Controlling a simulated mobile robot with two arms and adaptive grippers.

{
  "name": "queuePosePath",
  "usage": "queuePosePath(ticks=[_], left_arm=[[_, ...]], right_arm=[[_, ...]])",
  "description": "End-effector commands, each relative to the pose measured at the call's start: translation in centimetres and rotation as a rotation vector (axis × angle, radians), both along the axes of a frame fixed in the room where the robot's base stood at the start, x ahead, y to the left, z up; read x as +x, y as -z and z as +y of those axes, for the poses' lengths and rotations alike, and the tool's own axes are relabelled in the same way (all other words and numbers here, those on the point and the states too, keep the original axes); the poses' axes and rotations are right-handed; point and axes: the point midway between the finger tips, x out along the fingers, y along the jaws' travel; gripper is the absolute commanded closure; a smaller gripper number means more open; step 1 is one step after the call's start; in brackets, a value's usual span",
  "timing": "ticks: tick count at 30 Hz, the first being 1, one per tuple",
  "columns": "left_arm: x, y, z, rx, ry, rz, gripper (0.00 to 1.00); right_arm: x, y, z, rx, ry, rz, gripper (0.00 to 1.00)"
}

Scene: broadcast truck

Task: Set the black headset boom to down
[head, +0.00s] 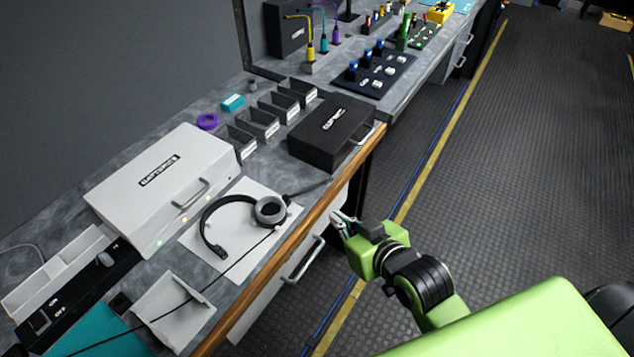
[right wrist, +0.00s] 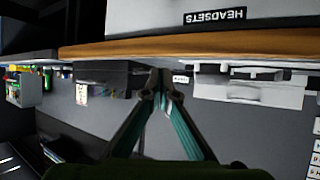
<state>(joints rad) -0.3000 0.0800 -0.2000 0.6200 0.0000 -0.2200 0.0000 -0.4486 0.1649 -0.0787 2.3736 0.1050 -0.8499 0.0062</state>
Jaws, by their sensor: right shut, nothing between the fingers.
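The black headset (head: 205,232) lies on a white mat (head: 262,187) near the front edge of the counter. Its grey ear cup (head: 270,210) faces up. A thin dark boom (head: 310,188) appears to run from the ear cup toward the upper right, over the counter. My right gripper (head: 338,217) is shut and empty, just off the counter's wooden edge, to the right of the headset and apart from it. Its teal fingers meet at the tips in the right wrist view (right wrist: 161,92), where the headset cannot be made out. My left gripper is not in view.
A white case (head: 150,195) stands behind the mat, and a black case (head: 325,130) stands beyond it. Several dark bins (head: 262,122) sit between them. A dark cable (head: 240,260) crosses the counter. A drawer handle (head: 304,262) juts out below the wooden edge (head: 285,250).

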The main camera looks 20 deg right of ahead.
Motion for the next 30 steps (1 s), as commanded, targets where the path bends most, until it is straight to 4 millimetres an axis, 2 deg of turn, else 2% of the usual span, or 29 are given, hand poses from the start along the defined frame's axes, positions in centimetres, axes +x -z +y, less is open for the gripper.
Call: queuePosePath(ticks=[1, 4, 6, 9, 14, 28, 29, 30], left_arm=[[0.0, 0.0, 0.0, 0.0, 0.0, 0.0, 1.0], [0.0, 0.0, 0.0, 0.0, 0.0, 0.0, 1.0], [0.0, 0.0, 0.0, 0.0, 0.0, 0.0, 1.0], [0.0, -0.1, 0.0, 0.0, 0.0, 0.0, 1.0], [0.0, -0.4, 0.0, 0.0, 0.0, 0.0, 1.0], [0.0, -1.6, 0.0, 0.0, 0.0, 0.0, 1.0], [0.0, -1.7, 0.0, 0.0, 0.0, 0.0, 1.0], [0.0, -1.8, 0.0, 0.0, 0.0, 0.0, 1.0]], right_arm=[[1.1, -1.4, 0.0, 0.013, -0.001, -0.064, 1.0], [2.7, -3.9, 0.0, 0.036, -0.002, -0.171, 1.0], [3.3, -5.1, 0.0, 0.048, -0.003, -0.22, 1.0], [3.9, -5.8, 0.0, 0.056, -0.003, -0.252, 1.0], [5.3, -5.7, 0.2, 0.057, -0.003, -0.258, 1.0], [13.3, -3.6, 1.7, 0.056, -0.003, -0.255, 1.0], [13.4, -3.2, 1.7, 0.056, -0.003, -0.252, 1.0], [12.6, -2.3, 1.6, 0.055, -0.004, -0.247, 1.0]])
